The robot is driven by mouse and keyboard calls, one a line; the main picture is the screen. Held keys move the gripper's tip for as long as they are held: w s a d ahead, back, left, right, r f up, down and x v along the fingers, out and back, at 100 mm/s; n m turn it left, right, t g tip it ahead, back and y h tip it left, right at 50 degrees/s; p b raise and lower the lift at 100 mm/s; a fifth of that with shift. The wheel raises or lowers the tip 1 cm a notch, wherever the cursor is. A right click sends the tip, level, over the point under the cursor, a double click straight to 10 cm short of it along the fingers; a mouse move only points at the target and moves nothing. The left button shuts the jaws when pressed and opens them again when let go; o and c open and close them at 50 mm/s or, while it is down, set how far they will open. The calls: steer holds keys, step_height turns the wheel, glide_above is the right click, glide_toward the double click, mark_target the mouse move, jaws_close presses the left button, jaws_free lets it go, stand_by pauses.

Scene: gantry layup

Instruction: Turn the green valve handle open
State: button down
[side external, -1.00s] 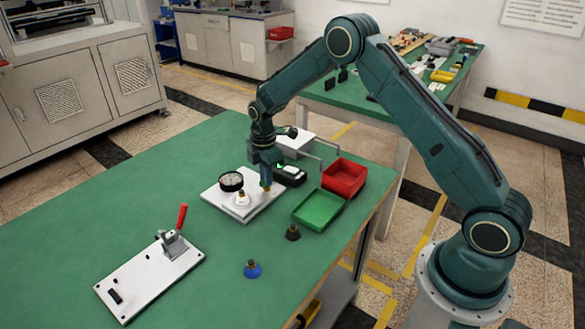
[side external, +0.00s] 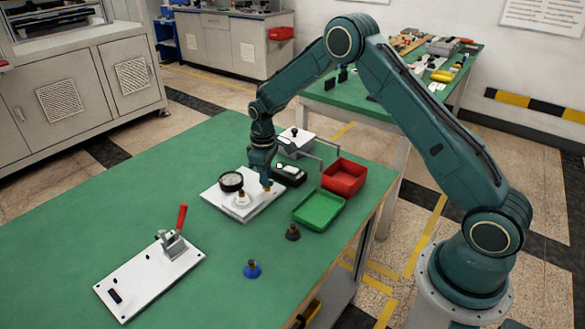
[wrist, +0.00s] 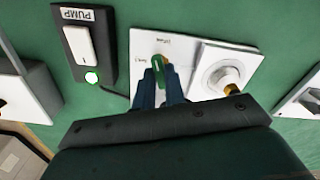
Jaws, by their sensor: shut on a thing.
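The green valve handle (wrist: 158,66) shows in the wrist view between my fingertips, over a white plate (wrist: 145,42). My gripper (wrist: 160,76) is shut on the handle from above, and the fingers hide part of it. Small labels are printed on the plate near the handle, too small to read surely. In the side external view, my gripper (side external: 266,183) points down at the right part of the white plate (side external: 220,200). The handle cannot be made out there.
A round black-rimmed gauge (side external: 231,181) and a white fitting with a brass top (side external: 243,198) share the plate. A black PUMP switch box (wrist: 86,45) is beside it. Red (side external: 345,177) and green (side external: 318,209) trays lie to the right. A clamp with a red lever (side external: 182,217) stands front left.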

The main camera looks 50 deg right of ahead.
steer(key=m, duration=0.4)
steer(key=shift+r, duration=0.1)
stand_by(0.4)
steer(key=c, duration=1.5)
jaws_free()
steer(key=shift+o, duration=0.2)
step_height(320, 180, up, 14)
